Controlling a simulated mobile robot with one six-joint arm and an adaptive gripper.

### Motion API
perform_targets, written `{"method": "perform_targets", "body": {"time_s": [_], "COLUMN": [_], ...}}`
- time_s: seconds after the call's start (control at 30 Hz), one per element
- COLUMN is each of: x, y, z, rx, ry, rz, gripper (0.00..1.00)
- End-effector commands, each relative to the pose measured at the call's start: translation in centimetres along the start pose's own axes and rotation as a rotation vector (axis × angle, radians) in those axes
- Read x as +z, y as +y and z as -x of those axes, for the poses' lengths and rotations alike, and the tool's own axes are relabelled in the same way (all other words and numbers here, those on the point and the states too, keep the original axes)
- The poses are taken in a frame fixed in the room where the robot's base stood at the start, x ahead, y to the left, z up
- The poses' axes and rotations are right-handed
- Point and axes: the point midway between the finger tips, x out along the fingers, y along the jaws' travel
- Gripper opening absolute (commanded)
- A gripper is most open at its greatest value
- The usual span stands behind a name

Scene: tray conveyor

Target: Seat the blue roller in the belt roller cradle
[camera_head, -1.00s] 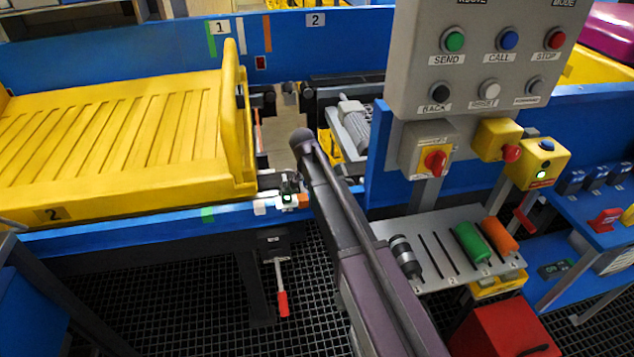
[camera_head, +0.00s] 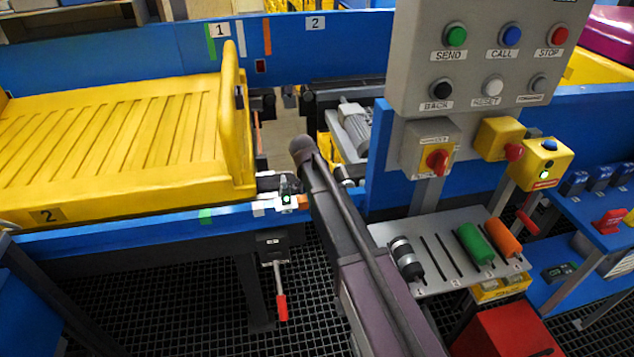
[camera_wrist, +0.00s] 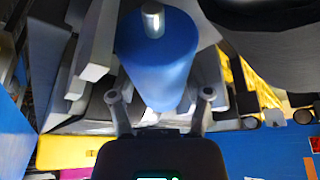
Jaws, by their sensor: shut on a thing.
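The blue roller (camera_wrist: 158,62) fills the upper middle of the wrist view, with a pale metal shaft end facing the camera. My gripper (camera_wrist: 163,98) is shut on it, one finger on each side. In the head view my arm hides the gripper and the blue roller. The belt roller cradle cannot be clearly picked out. A gap in the conveyor with dark brackets (camera_head: 263,106) shows just beyond my arm. Grey metal bars (camera_wrist: 100,45) lie close to the left of the roller in the wrist view. I cannot tell whether the roller touches them.
A yellow tray (camera_head: 120,130) sits on the blue conveyor left of the gap. A grey motor (camera_head: 354,125) is right of the gap. A control panel (camera_head: 470,90) stands to the right. Below it, a slotted rack (camera_head: 435,262) holds black-and-grey, green and orange rollers.

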Motion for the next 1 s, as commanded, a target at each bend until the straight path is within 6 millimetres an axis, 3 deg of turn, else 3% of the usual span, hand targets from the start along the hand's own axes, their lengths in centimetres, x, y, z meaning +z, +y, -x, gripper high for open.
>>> {"method": "perform_targets", "body": {"time_s": [0.23,0.27,0.37,1.0], "x": [0.10,0.11,0.11,-0.08], "y": [0.00,0.00,0.00,0.03], "z": [-0.27,-0.28,-0.28,0.12], "rx": [0.000,0.000,0.000,0.000], "ry": [0.001,0.000,0.000,0.000], "rz": [0.000,0.000,0.000,0.000], "gripper": [0.03,0.67,0.96,0.98]}}
